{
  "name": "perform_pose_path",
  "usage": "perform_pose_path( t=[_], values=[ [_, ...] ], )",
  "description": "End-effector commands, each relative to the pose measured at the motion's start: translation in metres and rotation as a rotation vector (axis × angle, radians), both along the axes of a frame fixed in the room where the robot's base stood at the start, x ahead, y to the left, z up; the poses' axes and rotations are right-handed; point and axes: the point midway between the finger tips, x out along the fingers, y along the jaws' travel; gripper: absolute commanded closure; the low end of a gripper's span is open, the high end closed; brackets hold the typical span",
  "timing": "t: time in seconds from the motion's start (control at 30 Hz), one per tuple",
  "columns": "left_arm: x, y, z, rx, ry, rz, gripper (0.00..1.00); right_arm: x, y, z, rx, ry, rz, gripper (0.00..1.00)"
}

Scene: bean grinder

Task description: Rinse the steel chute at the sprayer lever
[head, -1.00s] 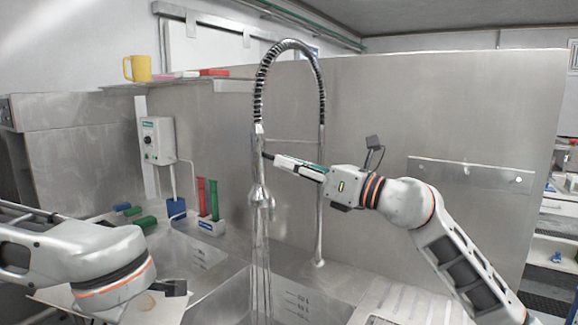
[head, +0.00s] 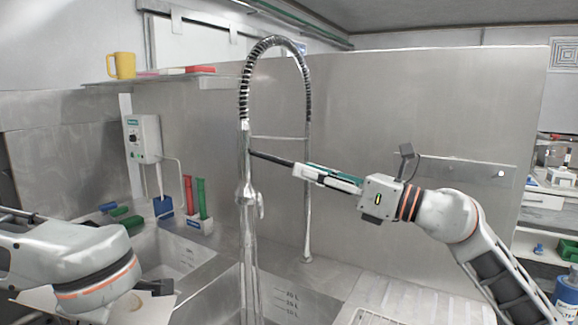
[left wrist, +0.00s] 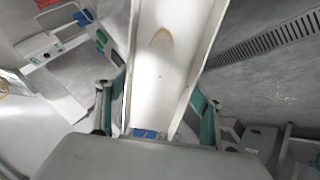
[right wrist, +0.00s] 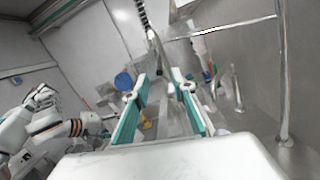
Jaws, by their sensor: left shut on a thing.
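The steel chute (left wrist: 165,70) is a pale channel with raised side walls and a brown stain in the left wrist view. My left gripper (left wrist: 155,125) is shut on its near end. In the head view, my left arm covers most of the chute; a pale edge (head: 150,306) shows below it. The sprayer (head: 246,185) hangs from a coiled hose over the sink, with water streaming down. Its dark lever (head: 270,158) points right. My right gripper (head: 299,170) is at the lever's outer end; contact is unclear. Its fingers (right wrist: 160,95) stand apart in the right wrist view.
The sink (head: 205,295) lies below the sprayer. A metal riser pipe (head: 307,215) stands behind my right gripper. Red and green handled tools stand in a holder (head: 199,226) by the back wall. A control box (head: 143,138) and a shelf (head: 165,80) are at left.

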Motion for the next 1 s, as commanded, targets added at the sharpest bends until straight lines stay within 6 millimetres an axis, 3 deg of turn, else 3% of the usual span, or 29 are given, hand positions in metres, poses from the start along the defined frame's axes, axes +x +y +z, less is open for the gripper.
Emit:
perform_pose_path(
  t=[0.1, 0.3, 1.0],
  values=[
    [0.0, 0.0, 0.001, 0.0, -0.002, 0.0, 0.67, -0.01, -0.015, -0.003, -0.001, 0.001, -0.001, 0.74],
    [0.0, 0.0, 0.001, 0.0, -0.002, 0.0, 0.67, -0.018, -0.026, -0.005, 0.001, 0.001, 0.0, 0.74],
    [0.0, 0.0, 0.001, 0.0, -0.002, 0.0, 0.67, -0.018, -0.026, -0.004, 0.0, 0.0, 0.001, 0.74]
  ],
)
